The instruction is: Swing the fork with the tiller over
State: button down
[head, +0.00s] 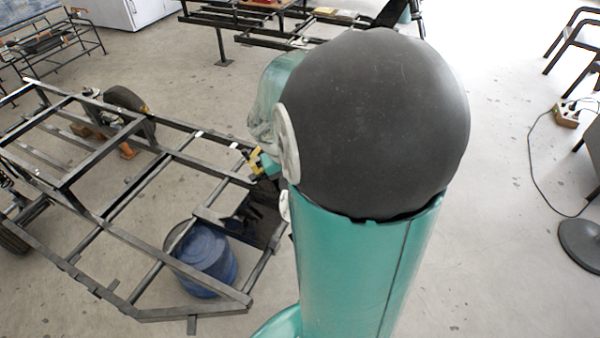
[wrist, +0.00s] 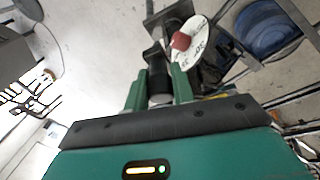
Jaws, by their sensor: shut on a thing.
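In the wrist view, my gripper (wrist: 160,78) has its two green fingers on either side of a dark upright bar, which looks like the tiller (wrist: 155,57), and is shut on it. A pale round end shows between the finger bases. Beyond the fingertips is a dark metal bracket, perhaps the fork (wrist: 168,14). Beside it is a white marked dial (wrist: 198,42) with a red block (wrist: 181,41) at its edge. In the head view my own arm hides most of the gripper and the tiller.
A dark steel trailer frame (head: 122,218) fills the left of the head view. A blue drum (head: 204,262) stands within it, also visible in the wrist view (wrist: 268,28). A cable and round stand base (head: 585,243) lie at right. Open floor (head: 505,190) lies between.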

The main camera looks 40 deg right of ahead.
jog(key=shift+w+a+f+m, duration=0.1)
jog(key=shift+w+a+m, duration=0.15)
jog(key=shift+a, duration=0.2)
dwell(0.3)
jog(key=c, duration=1.2)
grip_release()
jog(key=shift+s, duration=0.1)
jog(key=v, duration=1.3)
jog(key=shift+a+r, duration=0.3)
jog(key=shift+a, duration=0.05)
jog(key=s+a+n+t+y, duration=0.1)
jog(key=s+a+n+t, duration=0.1)
jog(key=a, duration=0.3)
jog(key=s+a+r+n+t+y, duration=0.1)
jog(key=s+a+n+t, duration=0.1)
jog(key=a, duration=0.4)
jog(key=s+a+n+t+y, duration=0.1)
jog(key=s+a+n+t, duration=0.1)
jog(key=a, duration=0.4)
jog(key=shift+s+a+r+y, duration=0.15)
jog(key=shift+s+r+y, duration=0.15)
jog(key=shift+y, duration=0.1)
